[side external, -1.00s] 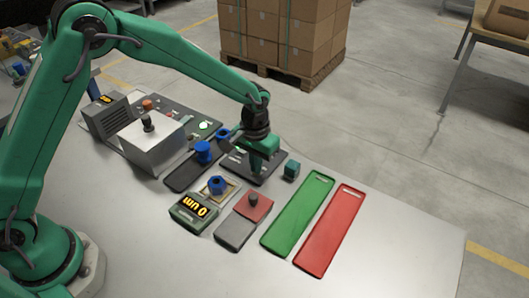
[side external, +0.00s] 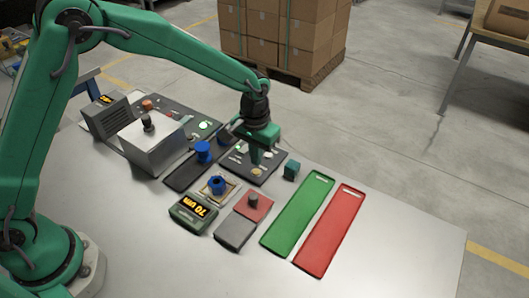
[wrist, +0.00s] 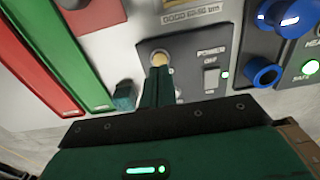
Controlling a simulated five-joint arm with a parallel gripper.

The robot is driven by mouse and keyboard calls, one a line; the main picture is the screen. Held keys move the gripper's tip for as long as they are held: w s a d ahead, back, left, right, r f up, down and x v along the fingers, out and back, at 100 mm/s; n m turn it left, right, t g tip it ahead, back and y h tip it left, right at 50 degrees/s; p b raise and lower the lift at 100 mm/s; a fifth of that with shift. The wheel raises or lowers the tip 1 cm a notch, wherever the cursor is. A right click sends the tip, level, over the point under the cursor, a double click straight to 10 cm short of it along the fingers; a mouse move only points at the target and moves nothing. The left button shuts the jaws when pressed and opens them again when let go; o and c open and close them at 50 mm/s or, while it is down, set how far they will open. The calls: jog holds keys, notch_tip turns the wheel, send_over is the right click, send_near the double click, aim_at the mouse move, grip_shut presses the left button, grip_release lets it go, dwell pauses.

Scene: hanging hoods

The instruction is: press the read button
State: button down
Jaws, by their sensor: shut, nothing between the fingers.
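The read button, a round cream-yellow button (wrist: 160,58), sits on a dark control panel (wrist: 187,50) beside a white POWER rocker switch (wrist: 211,80) and a lit green lamp (wrist: 225,74). In the side view the button (side external: 256,171) shows just below my fingertips. My gripper (side external: 255,163) is shut and empty, pointing down over this panel. In the wrist view its tips (wrist: 160,72) reach the button's edge and hide part of it. I cannot tell whether they touch it. A green display unit (side external: 193,214) reads 70 um.
A small teal block (side external: 291,170) stands right of the panel. Green (side external: 297,214) and red (side external: 330,228) trays lie farther right. A blue knob (side external: 204,151), a grey box (side external: 153,145) and a blue hex part (side external: 217,185) are left of my gripper. The table's right front is clear.

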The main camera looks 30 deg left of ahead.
jog(key=shift+r, duration=1.85)
jog(key=c, duration=2.2)
grip_release()
jog(key=shift+c, duration=1)
grip_release()
jog(key=s+a+r+t, duration=0.1)
jog(key=s+a+r, duration=0.35)
jog(key=r, duration=0.25)
jog(key=s+a+r+t, duration=0.2)
jog(key=s+a+r, duration=0.25)
jog(key=r, duration=0.25)
jog(key=s+a+r+t, duration=0.1)
jog(key=s+a, duration=0.3)
jog(key=s, duration=0.3)
jog(key=s+a+r+t, duration=0.1)
jog(key=s+a, duration=0.2)
jog(key=s, duration=0.5)
jog(key=shift+a+r+t, duration=0.15)
jog(key=shift+a+t, duration=0.15)
jog(key=shift+a, duration=0.1)
